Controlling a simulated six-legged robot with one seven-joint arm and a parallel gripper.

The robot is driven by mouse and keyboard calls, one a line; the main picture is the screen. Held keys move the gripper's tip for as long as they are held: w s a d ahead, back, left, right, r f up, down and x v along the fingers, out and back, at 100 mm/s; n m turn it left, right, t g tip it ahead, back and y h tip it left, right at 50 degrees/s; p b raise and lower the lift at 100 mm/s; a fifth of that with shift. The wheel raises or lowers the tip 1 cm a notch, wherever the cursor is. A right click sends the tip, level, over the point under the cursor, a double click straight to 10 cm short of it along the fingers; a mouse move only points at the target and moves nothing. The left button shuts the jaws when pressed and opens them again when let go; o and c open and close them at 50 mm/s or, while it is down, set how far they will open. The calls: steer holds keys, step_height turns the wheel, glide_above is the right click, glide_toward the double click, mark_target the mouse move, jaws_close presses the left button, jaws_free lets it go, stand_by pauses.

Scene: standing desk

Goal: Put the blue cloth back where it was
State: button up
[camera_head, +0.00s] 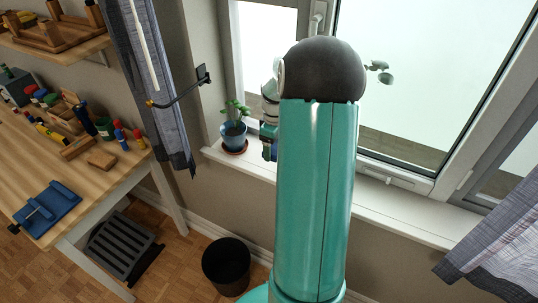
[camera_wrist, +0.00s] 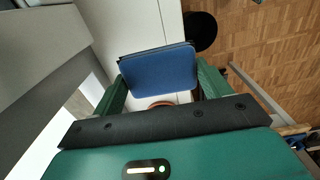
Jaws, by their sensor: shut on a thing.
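A blue folded cloth (camera_wrist: 158,70) shows in the wrist view as a flat square with dark layered edges. It sits between the two green fingers of my gripper (camera_wrist: 160,88), which is shut on it. In the head view my gripper (camera_head: 268,145) is beside the potted plant (camera_head: 234,135), over the window sill (camera_head: 390,207). My arm hides most of the gripper and the cloth there. Whether the cloth touches the sill cannot be told.
The plant stands in a blue pot on a reddish saucer (camera_head: 234,147). A black bin (camera_head: 226,266) is on the floor below. A wooden desk (camera_head: 100,185) at left carries tools, blocks and a blue object (camera_head: 47,208). Curtains hang at both sides. The sill right of my arm is clear.

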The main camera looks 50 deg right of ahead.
steer(key=w+f, duration=0.1)
steer(key=w+d+f, duration=0.1)
steer(key=f, duration=0.1)
steer(key=w+f, duration=0.1)
steer(key=f, duration=0.1)
steer(key=shift+w+d, duration=0.15)
steer(key=shift+w, duration=0.15)
steer(key=shift+f, duration=1.45)
steer(key=o, duration=0.9)
steer(key=shift+f, duration=0.1)
step_height(320, 180, up, 12)
steer(key=shift+r, duration=0.2)
